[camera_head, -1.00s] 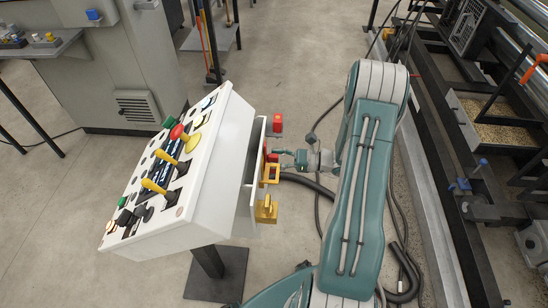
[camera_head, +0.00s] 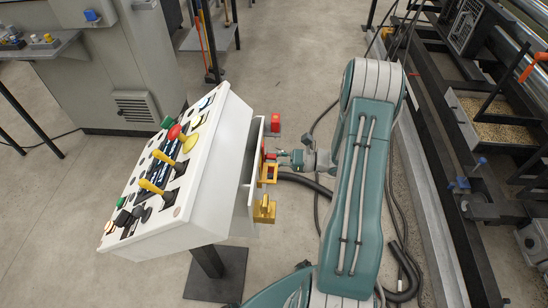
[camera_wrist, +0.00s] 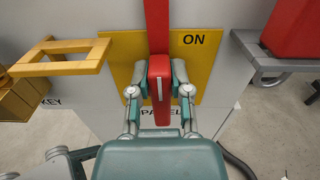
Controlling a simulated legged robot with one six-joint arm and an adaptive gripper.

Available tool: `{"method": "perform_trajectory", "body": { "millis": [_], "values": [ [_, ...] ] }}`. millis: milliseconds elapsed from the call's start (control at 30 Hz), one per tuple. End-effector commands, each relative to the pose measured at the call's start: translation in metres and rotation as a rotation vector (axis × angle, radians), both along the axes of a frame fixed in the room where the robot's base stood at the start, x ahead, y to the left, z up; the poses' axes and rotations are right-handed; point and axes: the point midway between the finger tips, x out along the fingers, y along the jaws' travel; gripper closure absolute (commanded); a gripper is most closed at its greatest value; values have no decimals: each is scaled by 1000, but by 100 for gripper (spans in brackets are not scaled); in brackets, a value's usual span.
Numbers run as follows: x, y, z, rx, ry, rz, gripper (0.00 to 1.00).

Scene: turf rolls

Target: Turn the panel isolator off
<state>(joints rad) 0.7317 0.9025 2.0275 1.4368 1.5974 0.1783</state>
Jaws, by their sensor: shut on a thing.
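The panel isolator is a red handle (camera_wrist: 160,74) with a white line on it, in front of a yellow plate (camera_wrist: 120,62) in the wrist view. A red bar (camera_wrist: 157,22) runs up behind it. The plate reads "ON" at its upper right; lettering reading "PANEL" below is partly covered. My gripper (camera_wrist: 160,90) has one finger on each side of the red handle and is shut on it. In the head view my gripper (camera_head: 275,158) reaches the right side of the white control console (camera_head: 205,190); the handle is mostly hidden there.
A yellow bracket (camera_wrist: 60,55) sticks out left of the handle, above a yellow block (camera_head: 264,210). A red block (camera_head: 275,123) on a grey bracket (camera_wrist: 280,65) lies to the right in the wrist view. Black hoses lie on the floor beside my arm.

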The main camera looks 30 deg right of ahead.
Motion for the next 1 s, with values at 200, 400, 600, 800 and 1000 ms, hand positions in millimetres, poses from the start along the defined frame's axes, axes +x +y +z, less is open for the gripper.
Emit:
{"method": "perform_trajectory", "body": {
  "millis": [200,400,600,800,1000],
  "values": [
    [0,4,1,-67,-97,1,100],
    [-3,7,0,-163,-239,1,100],
    [-7,11,-2,-268,-394,0,100],
    [-11,13,-5,-375,-553,0,100],
    [-14,16,-9,-481,-709,0,100]
  ]
}}
